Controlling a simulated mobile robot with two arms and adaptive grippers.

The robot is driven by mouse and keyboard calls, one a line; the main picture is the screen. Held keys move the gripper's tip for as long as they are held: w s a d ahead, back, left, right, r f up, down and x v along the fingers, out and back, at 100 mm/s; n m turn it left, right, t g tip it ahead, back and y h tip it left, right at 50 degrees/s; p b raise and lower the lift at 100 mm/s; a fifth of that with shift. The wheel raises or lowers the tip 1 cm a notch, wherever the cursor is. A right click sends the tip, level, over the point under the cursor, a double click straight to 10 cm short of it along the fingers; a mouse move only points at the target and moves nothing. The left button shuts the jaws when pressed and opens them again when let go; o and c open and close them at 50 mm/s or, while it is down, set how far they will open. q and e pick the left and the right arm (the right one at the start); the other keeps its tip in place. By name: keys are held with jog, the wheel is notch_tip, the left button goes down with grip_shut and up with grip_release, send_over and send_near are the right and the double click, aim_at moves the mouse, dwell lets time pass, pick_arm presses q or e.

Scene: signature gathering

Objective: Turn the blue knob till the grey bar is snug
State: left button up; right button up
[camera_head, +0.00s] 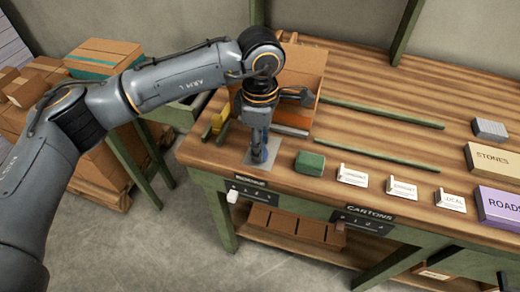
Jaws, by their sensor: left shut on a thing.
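My left gripper (257,157) points down at the front left of the wooden bench, above the "MACHINE" label. It is shut on what looks like the blue knob, which is mostly hidden by the fingers. A small patch of blue shows beside the fingertips, over a pale grey plate (270,158). I cannot make out the grey bar for certain; my wrist and gripper cover much of this spot. My right gripper is not in view.
A green block (309,163) sits close right of the gripper. Three white cards (352,175) stand along the front edge. An open cardboard box (305,72) stands behind. Two green rails (380,113) lie on the bench (430,80). Boxes marked "STONES" (497,161) and "ROADS" (500,207) are at right.

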pick_arm(q)
jog(key=shift+m+b, duration=0.5)
jog(key=shift+m, duration=0.1)
jog(key=o, duration=1.2)
jog(key=shift+c, duration=0.2)
jog(key=shift+r, duration=0.2)
notch_tip(320, 180, up, 12)
jog(key=shift+f, duration=0.2)
